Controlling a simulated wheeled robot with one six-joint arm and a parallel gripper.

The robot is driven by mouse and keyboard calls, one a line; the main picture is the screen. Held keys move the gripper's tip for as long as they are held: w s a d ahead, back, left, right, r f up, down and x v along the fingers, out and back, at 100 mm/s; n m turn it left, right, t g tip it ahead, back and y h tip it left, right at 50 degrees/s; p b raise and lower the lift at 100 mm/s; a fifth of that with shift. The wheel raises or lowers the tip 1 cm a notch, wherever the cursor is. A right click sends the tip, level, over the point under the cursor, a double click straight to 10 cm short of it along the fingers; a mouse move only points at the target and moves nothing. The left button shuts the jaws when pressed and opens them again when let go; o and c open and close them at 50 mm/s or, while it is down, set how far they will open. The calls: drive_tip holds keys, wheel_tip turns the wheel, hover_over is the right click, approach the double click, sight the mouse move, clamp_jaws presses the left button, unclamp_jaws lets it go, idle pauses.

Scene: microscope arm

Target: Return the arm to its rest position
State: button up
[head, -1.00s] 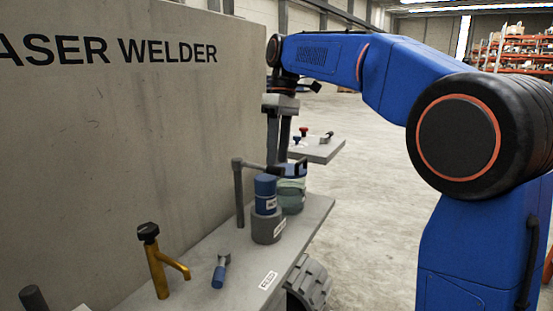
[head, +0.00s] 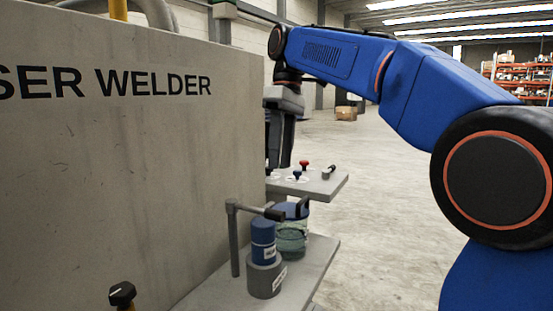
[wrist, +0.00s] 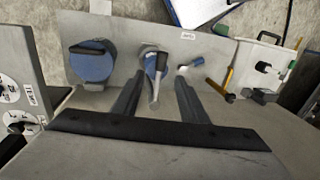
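A grey post (head: 235,240) stands upright on the near shelf, with a horizontal arm (head: 258,210) ending in a dark tip. In the wrist view this arm (wrist: 154,88) seems to be the grey rod with a dark end seen between my fingers, passing over or beside a blue cylinder. My gripper (head: 279,166) hangs fingers-down above the post's arm, with clear space between them in the head view. In the wrist view its fingers (wrist: 158,85) are spread apart and nothing is seen held.
The blue cylinder (head: 263,238) sits in a grey holder (head: 265,278). Beside it is a green jar (head: 292,238) with a blue lid. A shelf with small knobs (head: 325,183) lies behind. The LASER WELDER wall (head: 120,150) bounds the left; the floor at right is open.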

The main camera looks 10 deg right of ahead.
drive_tip(key=s+d+f+m+t, duration=0.2)
drive_tip(key=s+d+f, duration=0.3)
drive_tip(key=s+f, duration=0.3)
drive_tip(key=s+d+f+m+t+h, duration=0.1)
drive_tip(key=s+d+f+m, duration=0.4)
drive_tip(key=f, duration=0.9)
drive_tip(key=s+d+f+m+t, duration=0.3)
drive_tip(key=s+d+f, duration=0.3)
drive_tip(key=s+f, duration=0.5)
drive_tip(key=shift+s+f+t, duration=0.25)
drive_tip(key=shift+f+t, duration=0.05)
drive_tip(key=shift+f, duration=0.25)
